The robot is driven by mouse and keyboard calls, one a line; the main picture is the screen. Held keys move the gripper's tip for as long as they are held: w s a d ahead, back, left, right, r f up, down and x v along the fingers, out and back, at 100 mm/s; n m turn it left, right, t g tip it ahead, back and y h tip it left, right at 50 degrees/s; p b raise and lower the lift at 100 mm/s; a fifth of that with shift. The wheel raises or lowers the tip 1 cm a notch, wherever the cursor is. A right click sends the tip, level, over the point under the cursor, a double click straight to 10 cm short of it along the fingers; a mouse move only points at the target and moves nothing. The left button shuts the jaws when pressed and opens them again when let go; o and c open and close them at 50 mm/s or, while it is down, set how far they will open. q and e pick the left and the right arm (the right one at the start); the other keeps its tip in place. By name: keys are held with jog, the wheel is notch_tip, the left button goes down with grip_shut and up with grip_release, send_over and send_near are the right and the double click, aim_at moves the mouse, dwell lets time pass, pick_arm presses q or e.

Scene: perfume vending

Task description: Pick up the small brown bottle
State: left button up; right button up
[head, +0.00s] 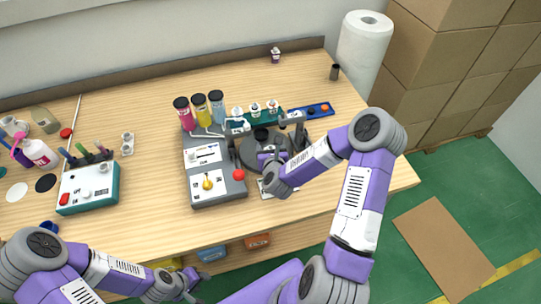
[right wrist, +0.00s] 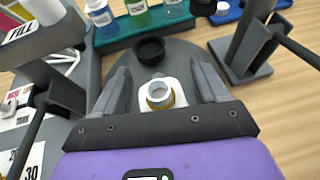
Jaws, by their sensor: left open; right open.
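A small brown bottle (right wrist: 160,95) shows in the right wrist view, seen from above. It has a pale ring-shaped open neck and amber-brown sides, and stands on a white square patch of the grey machine. My right gripper (right wrist: 161,84) is open, with one finger on each side of the bottle and visible gaps. In the head view my right gripper (head: 266,157) is over the machine's round dark platform, and it hides the bottle. My left gripper (head: 187,288) is open and empty, low at the front edge of the table.
The grey dispensing machine (head: 218,190) has pink, yellow and blue-grey bottles at its back. A black cup (right wrist: 149,50) stands behind the brown bottle. Small white-capped bottles stand in a teal rack (right wrist: 120,42). A teal-and-white box (head: 88,188) is at left. Table space between them is clear.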

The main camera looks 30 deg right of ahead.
jog(key=c, duration=1)
jog(key=shift+c, duration=0.2)
